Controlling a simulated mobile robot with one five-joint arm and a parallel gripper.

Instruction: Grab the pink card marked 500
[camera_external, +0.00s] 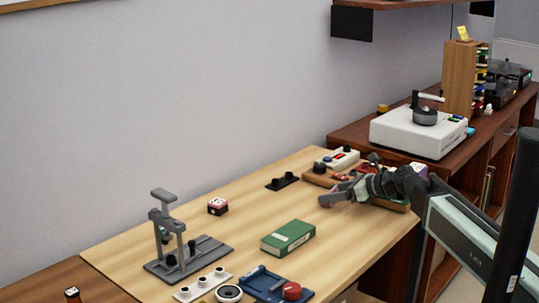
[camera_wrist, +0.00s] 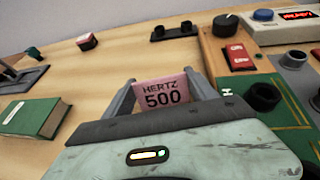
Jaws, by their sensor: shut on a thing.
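The pink card (camera_wrist: 163,92), marked "HERTZ 500", stands between the two fingers of my gripper (camera_wrist: 165,95) in the wrist view, its printed face toward the camera. My gripper is shut on the card, with one grey finger at each side of it. In the external view my gripper (camera_external: 332,198) is over the right part of the wooden table (camera_external: 350,240), and only a little pink shows at its tip. I cannot tell whether the card touches the table.
A green box (camera_external: 288,236) lies on the table to the left, and a grey press stand (camera_external: 185,240) is further left. A small black holder (camera_external: 282,182) sits behind. Table between them is clear.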

